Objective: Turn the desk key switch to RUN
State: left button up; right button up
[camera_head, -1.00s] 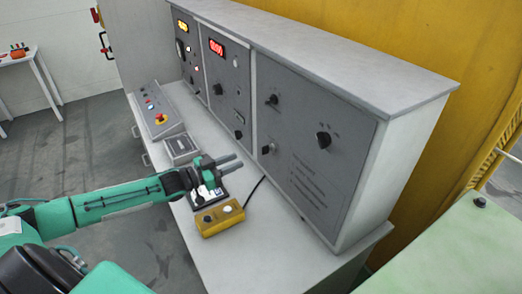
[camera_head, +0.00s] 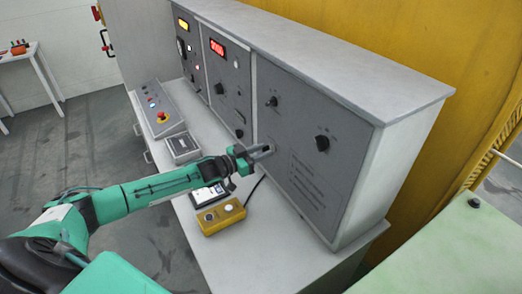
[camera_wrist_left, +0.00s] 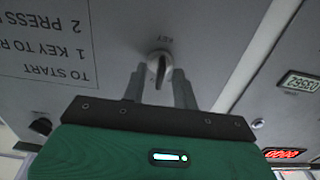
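The key switch (camera_wrist_left: 159,64) is on the front of the right-hand grey desk panel, below an upside-down KEY label in the left wrist view. Its silver key points roughly up and down in that picture. My left gripper (camera_wrist_left: 159,88) is open, with one finger on each side of the key; I cannot tell whether they touch it. In the head view my left gripper (camera_head: 264,151) reaches the lower left of that panel and mostly hides the switch. My right gripper is not in view.
Two black knobs, one (camera_head: 322,143) at the right, sit higher on the panel. A yellow button box (camera_head: 221,217) and a dark device (camera_head: 208,194) lie on the desk below my left arm. A sloped button console (camera_head: 157,110) stands farther left.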

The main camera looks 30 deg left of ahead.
pick_arm(q)
grip_shut()
jog(key=shift+m, duration=0.3)
jog(key=m+b, duration=0.4)
jog(key=m, duration=0.4)
jog(key=shift+d, duration=0.1)
dwell(0.3)
jog(key=shift+m, duration=0.4)
